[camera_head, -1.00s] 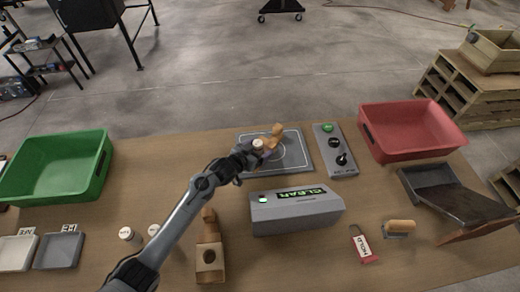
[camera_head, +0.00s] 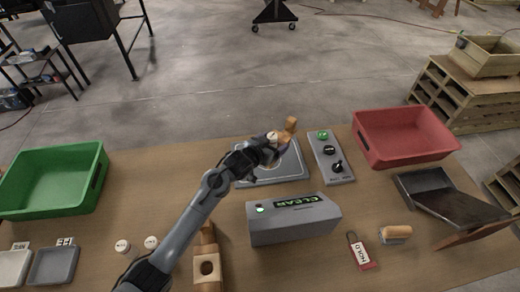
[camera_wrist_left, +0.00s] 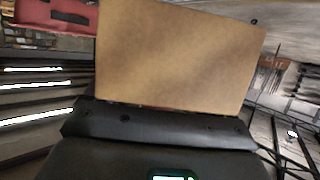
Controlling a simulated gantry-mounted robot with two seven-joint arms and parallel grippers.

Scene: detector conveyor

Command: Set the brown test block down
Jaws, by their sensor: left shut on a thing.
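My left gripper (camera_head: 276,142) is shut on the brown test block (camera_head: 291,125), which shows in the head view as a small brown piece beyond the fingers. In the left wrist view, a broad, flat brown face of the block (camera_wrist_left: 180,52) fills the upper middle and hides the fingertips. The gripper and block appear over the far part of a grey plate with a white outline (camera_head: 270,175); the height above it is unclear. A pale round top (camera_head: 272,136) shows at the gripper; I cannot tell what it belongs to. My right gripper is not in view.
A grey detector reading CLEAR (camera_head: 293,222) stands in front of the plate. A control panel (camera_head: 330,158) lies to its right. A red bin (camera_head: 402,152) and a dark ramp (camera_head: 450,203) are at right, a green bin (camera_head: 50,200) at left. A wooden stand (camera_head: 206,275) is in front.

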